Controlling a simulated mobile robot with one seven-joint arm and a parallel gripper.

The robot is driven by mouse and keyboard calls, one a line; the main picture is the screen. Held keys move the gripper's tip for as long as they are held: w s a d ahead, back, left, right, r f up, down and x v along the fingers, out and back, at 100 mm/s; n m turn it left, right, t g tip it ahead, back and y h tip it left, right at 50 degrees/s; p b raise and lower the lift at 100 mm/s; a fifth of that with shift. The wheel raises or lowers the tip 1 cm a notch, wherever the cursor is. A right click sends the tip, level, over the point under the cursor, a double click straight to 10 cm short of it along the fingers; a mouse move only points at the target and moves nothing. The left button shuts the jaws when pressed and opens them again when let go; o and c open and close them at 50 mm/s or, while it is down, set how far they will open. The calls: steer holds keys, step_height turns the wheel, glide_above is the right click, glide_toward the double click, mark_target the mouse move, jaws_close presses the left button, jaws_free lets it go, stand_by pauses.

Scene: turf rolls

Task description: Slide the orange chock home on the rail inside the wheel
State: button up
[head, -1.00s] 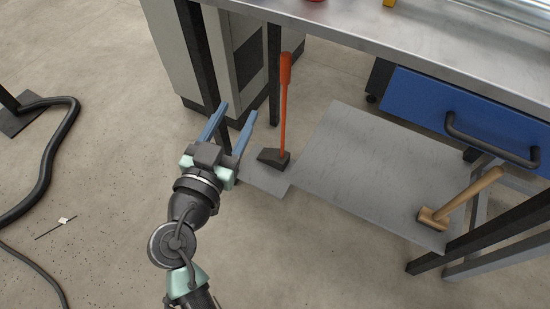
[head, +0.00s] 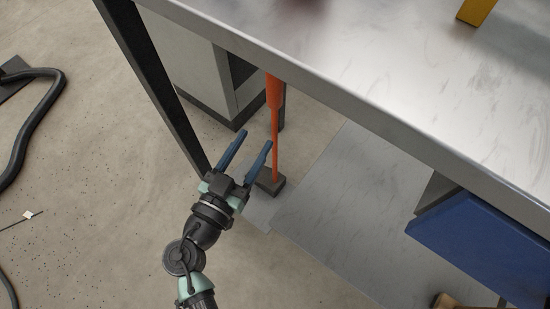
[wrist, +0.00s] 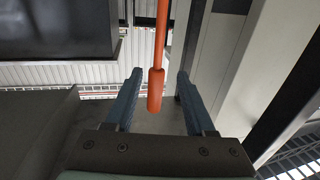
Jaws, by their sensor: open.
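A dark wedge-shaped block (head: 269,181) with a long orange handle (head: 275,135) stands at the corner of a grey floor plate. It is the only thing here that fits the orange chock. My gripper (head: 256,138) is open and empty, left of the handle in the head view. In the wrist view the handle's thick orange grip (wrist: 156,90) appears between the two blue fingers (wrist: 160,72), without clear contact. I see no wheel or rail that I can make out.
A metal table (head: 370,75) overhangs the block, with a black leg (head: 150,75) at left. A grey cabinet (head: 195,65) stands behind. A blue drawer (head: 485,245) is at right. A black hose (head: 35,130) lies at far left. Bare floor is free around my arm.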

mark_target(272, 113)
steer(key=b+x, duration=0.1)
steer(key=x, duration=0.6)
steer(key=shift+w+d, duration=0.15)
steer(key=shift+w, duration=0.15)
steer(key=x, duration=0.2)
steer(key=b+x, duration=0.1)
steer(key=x, duration=0.2)
steer(key=shift+d+f, duration=0.2)
steer(key=shift+f, duration=0.05)
jaws_close()
stand_by(0.7)
steer(key=shift+w+r, duration=0.1)
steer(key=shift+r, duration=0.2)
